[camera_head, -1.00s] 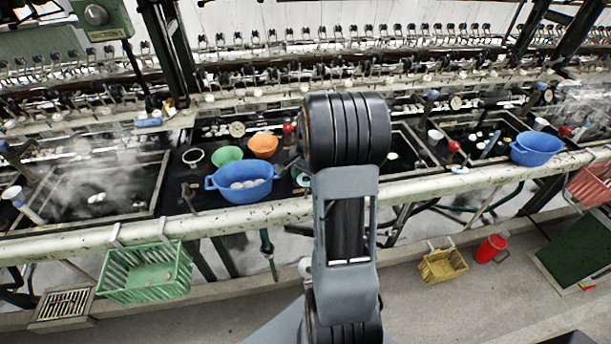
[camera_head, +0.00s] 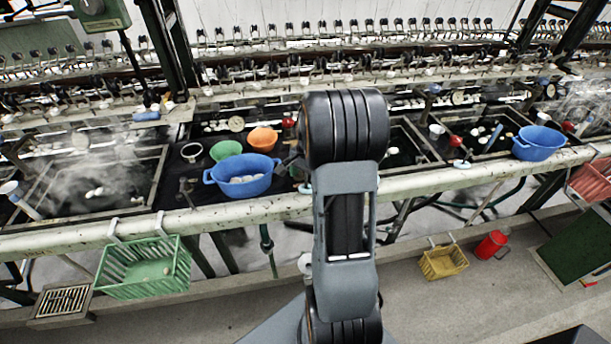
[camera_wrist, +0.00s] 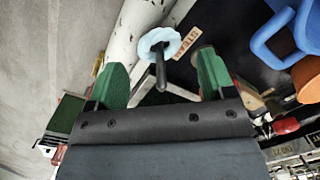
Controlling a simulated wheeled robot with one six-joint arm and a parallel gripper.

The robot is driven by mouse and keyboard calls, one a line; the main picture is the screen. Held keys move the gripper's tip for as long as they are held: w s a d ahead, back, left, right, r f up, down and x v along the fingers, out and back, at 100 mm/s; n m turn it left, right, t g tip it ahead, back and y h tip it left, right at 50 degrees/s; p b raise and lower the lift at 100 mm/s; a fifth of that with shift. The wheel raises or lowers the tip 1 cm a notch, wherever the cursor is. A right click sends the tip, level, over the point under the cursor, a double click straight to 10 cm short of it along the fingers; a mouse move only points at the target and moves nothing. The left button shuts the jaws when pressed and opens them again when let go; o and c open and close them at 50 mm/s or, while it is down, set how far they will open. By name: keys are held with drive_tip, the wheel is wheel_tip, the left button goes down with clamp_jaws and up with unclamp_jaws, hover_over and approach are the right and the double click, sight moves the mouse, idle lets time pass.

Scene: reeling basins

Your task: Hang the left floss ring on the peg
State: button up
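A pale blue floss ring (camera_wrist: 158,42) lies by the white basin-front rail in the wrist view, with a dark rod (camera_wrist: 161,72) standing from its middle toward my camera. My gripper (camera_wrist: 170,75) is open, its two green fingertips apart on either side of the rod, with a gap to each. In the head view my arm covers the gripper and nearly all of this ring; only a sliver shows. Another pale ring with a dark rod (camera_head: 462,164) sits on the rail farther right. I cannot tell which fixture is the peg.
A blue basin (camera_head: 242,187), a green bowl and an orange bowl (camera_head: 263,138) stand left of my arm; another blue basin (camera_head: 538,152) stands right.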

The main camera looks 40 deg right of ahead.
drive_tip(key=shift+o, duration=1.1)
wheel_tip(320, 180, up, 14)
drive_tip(key=d, duration=0.1)
drive_tip(key=shift+s, duration=0.15)
drive_tip(key=shift+f, duration=0.1)
